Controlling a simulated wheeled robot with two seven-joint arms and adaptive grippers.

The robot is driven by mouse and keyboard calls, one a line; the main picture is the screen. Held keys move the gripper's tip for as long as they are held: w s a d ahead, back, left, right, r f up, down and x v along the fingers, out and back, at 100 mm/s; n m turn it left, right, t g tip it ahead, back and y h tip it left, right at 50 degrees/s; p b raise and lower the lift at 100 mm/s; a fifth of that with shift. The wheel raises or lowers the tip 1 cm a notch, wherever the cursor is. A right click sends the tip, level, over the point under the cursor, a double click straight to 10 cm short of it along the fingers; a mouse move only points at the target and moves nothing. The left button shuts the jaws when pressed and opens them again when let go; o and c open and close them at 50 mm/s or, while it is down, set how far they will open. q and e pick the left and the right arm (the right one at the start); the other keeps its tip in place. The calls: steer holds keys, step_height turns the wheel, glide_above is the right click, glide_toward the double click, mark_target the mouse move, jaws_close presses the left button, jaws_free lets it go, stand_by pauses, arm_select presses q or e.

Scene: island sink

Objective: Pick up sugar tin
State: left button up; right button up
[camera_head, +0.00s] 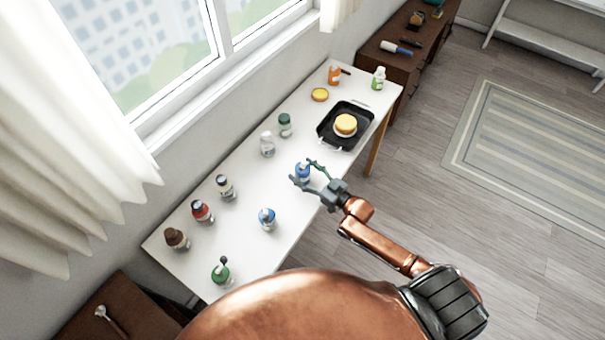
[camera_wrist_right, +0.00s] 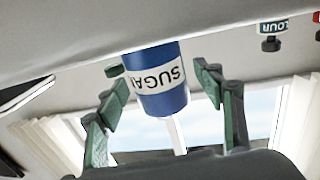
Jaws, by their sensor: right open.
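The sugar tin (camera_head: 302,171) is a blue cylinder with a white label, standing on the white table (camera_head: 248,190) near its right edge. In the right wrist view the sugar tin (camera_wrist_right: 158,80) shows upside down, with "SUGAR" on its label. My right gripper (camera_head: 305,172) is open, with its fingers on both sides of the tin. In the right wrist view the fingers of my right gripper (camera_wrist_right: 165,105) stand apart, with visible gaps to the tin. My left gripper is not in view.
A black tray (camera_head: 325,131) with a yellow-topped round item (camera_head: 345,125) lies beyond the tin. A blue-and-white container (camera_head: 267,218) stands nearer. Several bottles line the window side, including a clear one (camera_head: 267,144) and a green-capped one (camera_head: 285,124). The floor to the right is open.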

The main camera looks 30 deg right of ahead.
steer(key=shift+w, duration=0.1)
steer(key=c, duration=1.2)
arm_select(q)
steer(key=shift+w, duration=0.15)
arm_select(e)
steer(key=shift+c, duration=0.8)
